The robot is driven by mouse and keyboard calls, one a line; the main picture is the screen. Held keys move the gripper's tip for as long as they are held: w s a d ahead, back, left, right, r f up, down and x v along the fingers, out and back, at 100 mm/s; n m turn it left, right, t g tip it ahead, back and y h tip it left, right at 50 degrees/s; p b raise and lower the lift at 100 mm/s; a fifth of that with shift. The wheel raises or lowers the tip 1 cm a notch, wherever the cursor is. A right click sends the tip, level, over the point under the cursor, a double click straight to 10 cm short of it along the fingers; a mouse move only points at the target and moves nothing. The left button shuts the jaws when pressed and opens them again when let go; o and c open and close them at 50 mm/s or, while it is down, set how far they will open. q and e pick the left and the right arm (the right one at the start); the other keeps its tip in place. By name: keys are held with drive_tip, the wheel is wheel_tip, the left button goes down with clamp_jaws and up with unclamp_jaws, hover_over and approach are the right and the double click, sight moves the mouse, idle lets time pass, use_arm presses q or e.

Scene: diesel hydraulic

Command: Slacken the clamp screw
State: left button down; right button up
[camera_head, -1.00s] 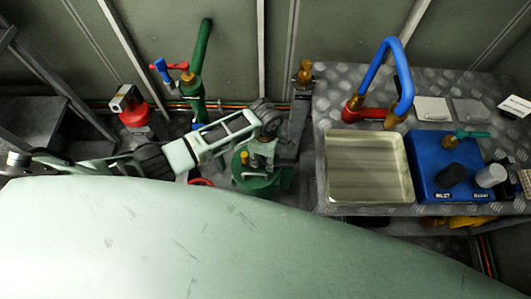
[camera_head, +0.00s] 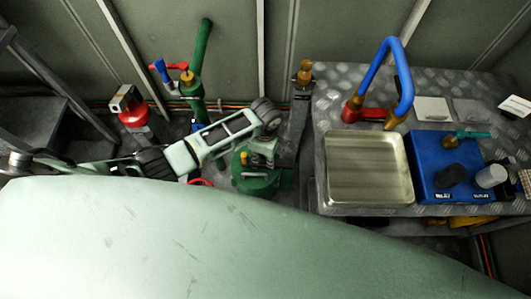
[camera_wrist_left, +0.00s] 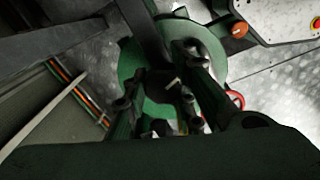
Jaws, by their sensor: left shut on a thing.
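A green round housing (camera_head: 258,182) stands on the floor left of the bench, with a small brass fitting (camera_head: 244,157) on top. My left gripper (camera_head: 263,155) points down over this housing and is shut on a small part at its top, which seems to be the clamp screw. The fingers hide most of that part. In the left wrist view, my left gripper (camera_wrist_left: 168,88) is over the green housing (camera_wrist_left: 205,42), with a small pale piece between the fingers. My right gripper is not in view.
A metal bench with a steel tray (camera_head: 368,204), a blue box (camera_head: 430,185) and a blue bent pipe (camera_head: 378,62) is on the right. A green standpipe (camera_head: 200,60) and a red-topped fitting (camera_head: 132,112) stand behind my left arm. A large pale green surface fills the foreground.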

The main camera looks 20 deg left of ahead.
use_arm(q)
drive_tip(key=n, duration=0.2)
drive_tip(key=s+n, duration=0.1)
drive_tip(key=n, duration=0.1)
drive_tip(key=shift+d+f, duration=0.2)
drive_tip(key=n, duration=0.9)
drive_tip(key=shift+n, duration=0.3)
drive_tip(key=c, duration=1.7)
unclamp_jaws()
drive_tip(key=shift+o, duration=0.6)
drive_tip(key=shift+w+r, duration=0.1)
drive_tip(key=shift+w+a, duration=0.1)
